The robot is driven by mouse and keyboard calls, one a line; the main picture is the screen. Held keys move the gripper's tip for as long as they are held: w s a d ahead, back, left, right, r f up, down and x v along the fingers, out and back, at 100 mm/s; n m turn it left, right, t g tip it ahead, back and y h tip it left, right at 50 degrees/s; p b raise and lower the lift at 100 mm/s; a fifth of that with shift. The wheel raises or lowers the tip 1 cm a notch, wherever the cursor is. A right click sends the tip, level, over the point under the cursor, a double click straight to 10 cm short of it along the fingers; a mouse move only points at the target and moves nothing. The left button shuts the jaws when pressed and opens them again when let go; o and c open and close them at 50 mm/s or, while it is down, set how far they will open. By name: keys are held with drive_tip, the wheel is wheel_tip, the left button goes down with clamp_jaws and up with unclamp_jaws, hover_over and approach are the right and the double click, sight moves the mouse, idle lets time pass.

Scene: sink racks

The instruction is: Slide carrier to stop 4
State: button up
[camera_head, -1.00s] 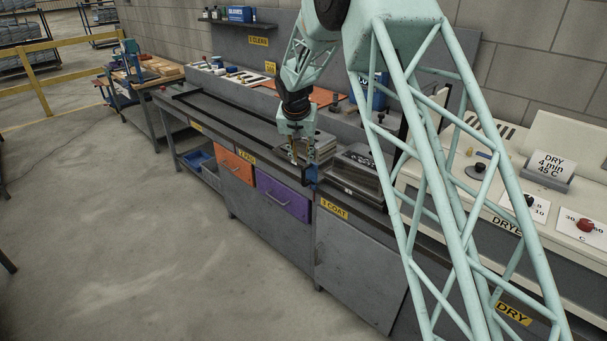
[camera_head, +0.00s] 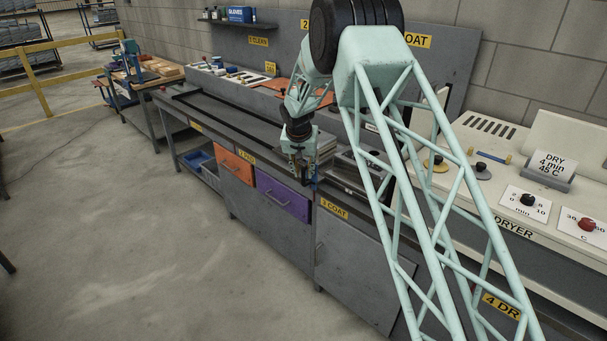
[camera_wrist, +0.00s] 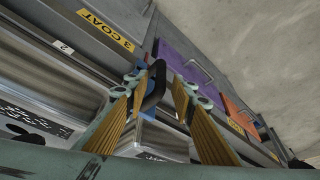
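The carrier (camera_head: 326,146) is a grey box-like stack on the bench rail near the purple drawer, largely hidden behind my gripper in the head view. In the wrist view its pale body (camera_wrist: 162,138) shows between my fingers. A dark curved handle (camera_wrist: 154,86) stands between the fingertips, nearer the left finger, with a gap to the right one. My gripper (camera_wrist: 165,84) is open around this handle; whether a finger touches it is unclear. In the head view my gripper (camera_head: 303,180) is at the bench's front edge. The "4 DRY" sign (camera_head: 501,307) is on the dryer front, partly behind my arm.
The dark rail (camera_head: 215,108) runs along the bench, clear to the left. The "3 COAT" label (camera_head: 334,208) is right of the purple drawer (camera_head: 283,196). The orange drawer (camera_head: 236,168) is further left. The dryer (camera_head: 510,232) stands at right.

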drive_tip(key=shift+w+f, duration=0.2)
drive_tip(key=shift+f, duration=0.3)
drive_tip(key=shift+c, duration=0.5)
clamp_jaws()
drive_tip(key=shift+s+d, duration=0.1)
drive_tip(key=shift+s, duration=0.05)
